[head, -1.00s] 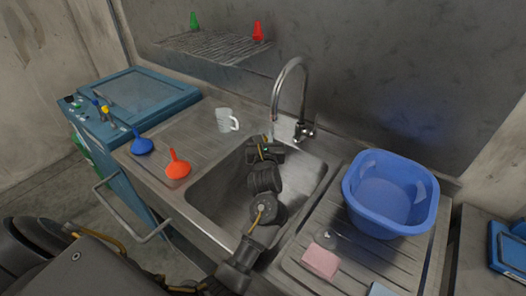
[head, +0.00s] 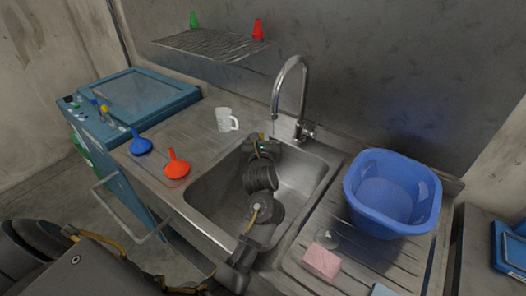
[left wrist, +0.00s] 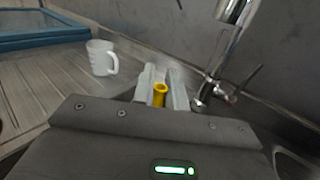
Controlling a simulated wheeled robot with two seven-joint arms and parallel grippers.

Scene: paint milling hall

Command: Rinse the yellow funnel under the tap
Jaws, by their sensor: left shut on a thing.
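My left gripper (head: 264,141) is over the back of the sink (head: 225,199), close to the tap (head: 291,85) and below its spout. In the left wrist view its fingers (left wrist: 161,92) are shut on the yellow funnel (left wrist: 160,95), whose narrow yellow end shows between them. The rest of the funnel is hidden by the gripper. The tap also shows in the left wrist view (left wrist: 232,40), to the right of the funnel. I cannot tell surely whether water runs from the spout. My right gripper is not in view.
A white mug (head: 226,120) stands behind the sink's left side. A red-orange funnel (head: 176,165) and a blue funnel (head: 141,143) are on the left counter. A blue basin (head: 391,197) and a pink sponge (head: 321,262) are on the right drainboard.

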